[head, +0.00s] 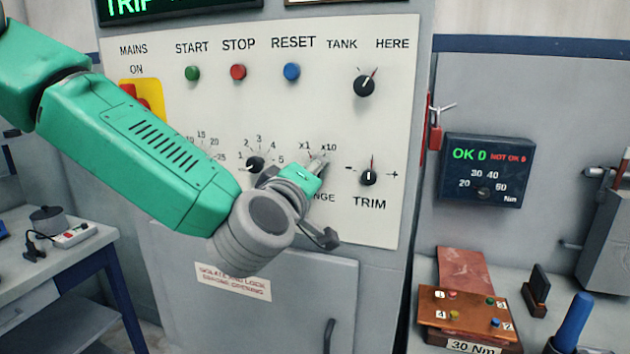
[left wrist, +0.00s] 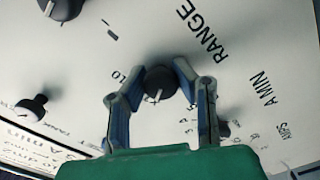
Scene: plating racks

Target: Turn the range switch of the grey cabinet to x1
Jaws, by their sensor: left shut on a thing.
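The grey cabinet's panel (head: 215,105) carries a range switch between the marks x1 (head: 305,145) and x10 (head: 328,148). In the head view my left gripper (head: 319,163) covers the switch and part of the word RANGE. In the left wrist view the range switch is a dark round knob (left wrist: 160,81) with a pale pointer line, beside the RANGE label (left wrist: 200,35). The fingers of my left gripper stand on both sides of this knob and are shut on it. My right gripper is not in view.
The TRIM knob (head: 369,177) is close right of my left gripper, and another rotary knob (head: 255,164) is close left. The TANK/HERE knob (head: 364,86) is above right. A red padlock (head: 435,138) hangs at the cabinet's right edge. A side table (head: 30,265) stands left.

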